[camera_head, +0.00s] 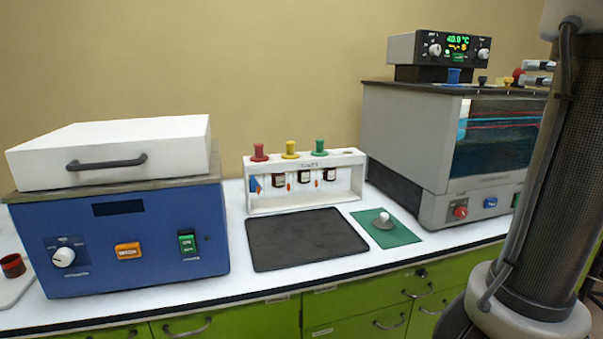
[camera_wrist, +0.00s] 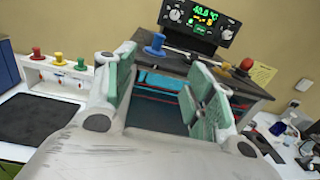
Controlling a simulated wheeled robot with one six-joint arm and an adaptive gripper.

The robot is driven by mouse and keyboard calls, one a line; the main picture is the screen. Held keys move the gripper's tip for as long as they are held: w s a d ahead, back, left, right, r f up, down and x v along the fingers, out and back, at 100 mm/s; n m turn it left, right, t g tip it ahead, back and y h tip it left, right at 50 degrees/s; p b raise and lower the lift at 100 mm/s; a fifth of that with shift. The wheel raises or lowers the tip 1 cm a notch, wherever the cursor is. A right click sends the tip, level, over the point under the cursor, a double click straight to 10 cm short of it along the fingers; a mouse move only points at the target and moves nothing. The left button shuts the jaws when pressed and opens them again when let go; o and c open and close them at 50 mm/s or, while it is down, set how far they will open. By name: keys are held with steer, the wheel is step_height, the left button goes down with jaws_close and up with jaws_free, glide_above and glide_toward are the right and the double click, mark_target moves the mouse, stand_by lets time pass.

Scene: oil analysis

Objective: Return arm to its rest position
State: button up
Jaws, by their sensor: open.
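My gripper (camera_wrist: 163,95) shows in the wrist view with its two green-padded fingers spread wide apart and nothing between them. Behind the fingers is the grey bath unit (camera_wrist: 150,70), with its controller (camera_wrist: 200,22) on top. My gripper is not visible in the head view. There, part of my arm stands upright at the right edge and hides the right side of the bath unit (camera_head: 400,130).
A blue heater box (camera_head: 130,240) with a white lid stands at the left. A white rack (camera_head: 305,180) with red, yellow and green stoppers stands at the back. A black mat (camera_head: 303,240) lies bare. A green mat (camera_head: 385,235) bears a grey knobbed piece (camera_head: 383,220).

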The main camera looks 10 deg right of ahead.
steer(key=s+a+f+n+g, duration=0.25)
steer(key=f+n, duration=0.25)
steer(key=f, duration=0.3)
steer(key=s+a+f+n+g, duration=0.1)
steer(key=s+f+n+g, duration=0.3)
steer(key=f, duration=0.4)
steer(key=s+a+f+n+g, duration=0.5)
steer(key=a+f+n+g, duration=0.25)
steer(key=a+n, duration=0.4)
steer(key=w+a+n, duration=0.1)
steer(key=a+n, duration=1.1)
steer(key=n, duration=0.3)
steer(key=shift+f+h, duration=0.2)
steer(key=shift+h, duration=0.1)
steer(key=shift+w+a, duration=0.1)
